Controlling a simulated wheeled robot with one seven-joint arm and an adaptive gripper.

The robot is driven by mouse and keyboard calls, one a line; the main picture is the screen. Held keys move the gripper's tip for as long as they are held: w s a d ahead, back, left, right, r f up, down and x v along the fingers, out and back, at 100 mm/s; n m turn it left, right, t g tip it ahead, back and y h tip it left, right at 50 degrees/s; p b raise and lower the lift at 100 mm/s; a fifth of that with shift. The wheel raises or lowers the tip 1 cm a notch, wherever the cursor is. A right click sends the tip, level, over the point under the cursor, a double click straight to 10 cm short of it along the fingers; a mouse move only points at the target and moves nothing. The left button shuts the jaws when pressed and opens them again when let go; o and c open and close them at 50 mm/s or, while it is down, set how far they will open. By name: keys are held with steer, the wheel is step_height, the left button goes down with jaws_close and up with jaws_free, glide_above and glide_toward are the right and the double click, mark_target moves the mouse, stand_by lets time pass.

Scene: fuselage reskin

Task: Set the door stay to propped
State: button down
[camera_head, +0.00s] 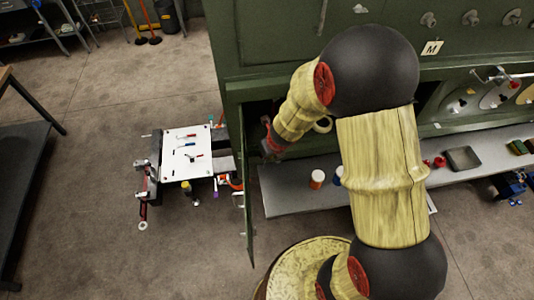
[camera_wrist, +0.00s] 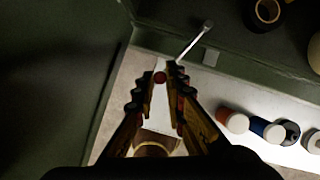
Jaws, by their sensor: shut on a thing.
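My gripper (camera_wrist: 160,76) is shut on a small red knob (camera_wrist: 160,78), which sits between its fingertips in the wrist view. A thin pale rod (camera_wrist: 193,43) runs from just beyond the fingertips up and right to a rounded end at the green cabinet; it looks like the door stay. Whether the knob is joined to the rod is hidden by the fingers. The green door (camera_head: 246,190) stands swung open in the head view, and its panel fills the left of the wrist view (camera_wrist: 50,70). In the head view my gripper (camera_head: 268,150) is at the cabinet opening beside the door, partly hidden.
A grey shelf (camera_head: 290,198) runs below the cabinet. An orange-and-white jar (camera_head: 317,179) stands on it, and several jars show at the right of the wrist view (camera_wrist: 235,123). A tool-laden white board (camera_head: 188,153) is left of the door.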

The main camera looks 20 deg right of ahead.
steer(key=c, duration=1.8)
jaws_free()
steer(key=shift+w, duration=0.1)
steer(key=shift+v, duration=5.95)
steer(key=shift+r, duration=0.1)
steer(key=shift+w, duration=0.1)
